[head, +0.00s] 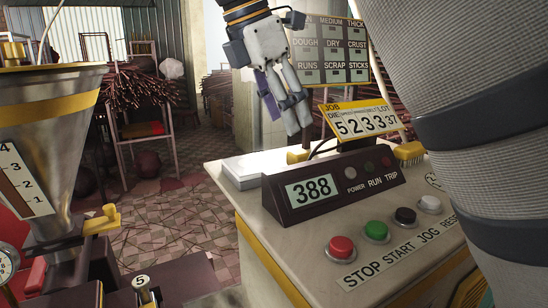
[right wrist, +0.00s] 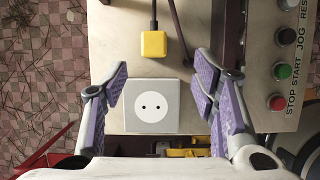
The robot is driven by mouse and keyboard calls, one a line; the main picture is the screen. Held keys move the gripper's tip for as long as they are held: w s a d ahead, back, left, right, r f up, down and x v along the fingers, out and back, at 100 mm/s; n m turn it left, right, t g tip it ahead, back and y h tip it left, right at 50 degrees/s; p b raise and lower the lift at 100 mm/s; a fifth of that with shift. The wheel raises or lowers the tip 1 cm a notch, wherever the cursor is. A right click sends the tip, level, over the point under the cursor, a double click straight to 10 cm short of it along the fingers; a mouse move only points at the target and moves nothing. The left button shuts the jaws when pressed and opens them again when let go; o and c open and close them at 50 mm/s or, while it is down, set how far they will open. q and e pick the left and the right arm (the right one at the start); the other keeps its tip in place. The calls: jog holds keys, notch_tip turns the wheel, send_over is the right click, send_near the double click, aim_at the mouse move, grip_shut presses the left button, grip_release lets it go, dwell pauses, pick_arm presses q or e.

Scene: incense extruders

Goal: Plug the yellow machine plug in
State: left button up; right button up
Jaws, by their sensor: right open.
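The yellow plug (right wrist: 153,44) lies on the cream cabinet top, its black cable running off the top of the right wrist view. In the head view the plug (head: 298,156) shows behind the dark display box. A square white socket plate (right wrist: 151,106) with two holes sits just below the plug in the wrist view, apart from it. In the head view the socket plate (head: 240,171) lies at the cabinet's left edge. My right gripper (head: 288,112) is open and empty above the cabinet, its purple-padded fingers (right wrist: 160,84) either side of the plug-socket area. My left gripper is out of view.
The display box (head: 333,186) reading 388 stands beside the plug, with a yellow number sign (head: 358,120) behind it. Red (head: 341,247), green, black and white buttons line the panel. A metal hopper (head: 62,130) stands left. A yellow brush (head: 410,153) lies right.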

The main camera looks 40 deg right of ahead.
aim_at(297, 152)
jog(key=x, duration=0.3)
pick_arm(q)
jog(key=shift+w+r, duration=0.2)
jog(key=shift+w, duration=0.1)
pick_arm(e)
jog(key=x, duration=0.5)
jog(key=shift+w+d, duration=0.3)
jog(key=shift+w, duration=0.1)
jog(key=c, duration=1.3)
jog(key=shift+o, duration=0.2)
jog(key=shift+r, duration=0.1)
